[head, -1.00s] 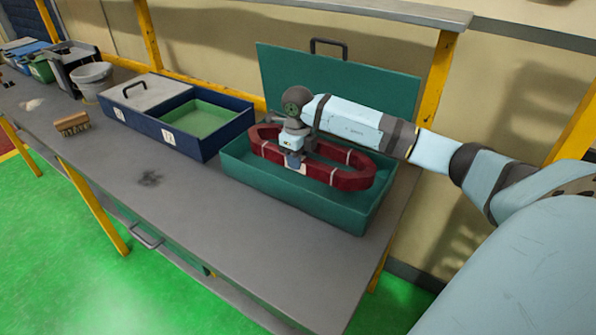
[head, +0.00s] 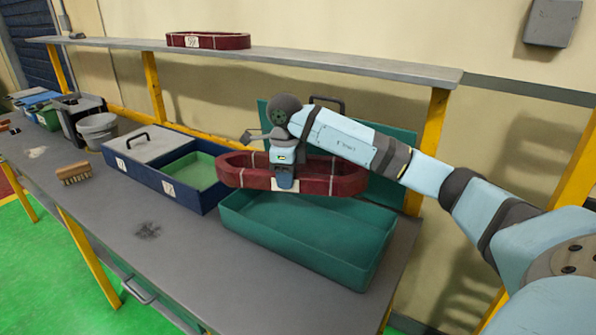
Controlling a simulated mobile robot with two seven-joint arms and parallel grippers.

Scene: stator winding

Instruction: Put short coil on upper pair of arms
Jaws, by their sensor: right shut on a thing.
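A dark red coil (head: 335,184), a long oval ring with pale ties, hangs in the air just above an open teal case. My right gripper (head: 285,183) is shut on the near long side of this coil, close to its white label. The fingers partly hide the coil there. A second dark red coil (head: 225,41) with a white label lies on the upper shelf. I cannot tell from this view which coil is the short one. The stator and its arms are not in view. My left gripper is not in view.
The teal case (head: 300,255) stands empty at the bench's right end, its lid raised behind. A blue box (head: 178,190) with a green-lined compartment is left of it. A brush (head: 74,173) and bucket (head: 99,131) stand farther left.

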